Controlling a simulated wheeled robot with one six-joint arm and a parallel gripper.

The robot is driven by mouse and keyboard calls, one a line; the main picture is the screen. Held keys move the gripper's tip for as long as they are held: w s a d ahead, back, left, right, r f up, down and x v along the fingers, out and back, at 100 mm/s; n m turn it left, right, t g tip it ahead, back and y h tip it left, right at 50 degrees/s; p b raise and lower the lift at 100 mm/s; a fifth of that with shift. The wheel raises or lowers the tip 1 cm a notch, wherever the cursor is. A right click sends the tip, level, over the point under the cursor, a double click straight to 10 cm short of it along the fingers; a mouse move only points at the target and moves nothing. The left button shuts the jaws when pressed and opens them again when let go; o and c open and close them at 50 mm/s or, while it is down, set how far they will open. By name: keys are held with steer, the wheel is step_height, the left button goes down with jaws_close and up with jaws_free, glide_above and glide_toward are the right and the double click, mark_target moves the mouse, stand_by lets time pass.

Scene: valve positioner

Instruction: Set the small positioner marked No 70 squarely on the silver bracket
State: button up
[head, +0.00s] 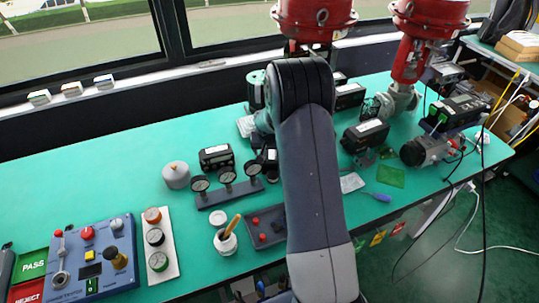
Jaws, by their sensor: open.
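My arm rises through the middle of the head view and hides part of the bench. My gripper cannot be made out; the far end of the arm is behind its own links. A small black box-shaped positioner (216,157) with a pale label lies on the teal bench left of my arm. Another black positioner (366,135) with a pale label is right of my arm. The labels are too small to read, so I cannot tell which is No 70. A silver-grey piece (246,126) shows just left of the elbow; I cannot tell whether it is the bracket.
Two red-topped valves (415,45) stand at the back. Three gauges on a bar (227,187), a grey round pot (176,175) and a white cup (225,241) are left of my arm. A blue control panel (92,258) is at front left. The left rear bench is clear.

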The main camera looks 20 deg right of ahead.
steer(key=shift+x, duration=1.25)
steer(key=shift+c, duration=0.5)
steer(key=c, duration=1)
steer(key=shift+r, duration=0.1)
steer(key=shift+c, duration=1)
steer(key=shift+w+r, duration=0.1)
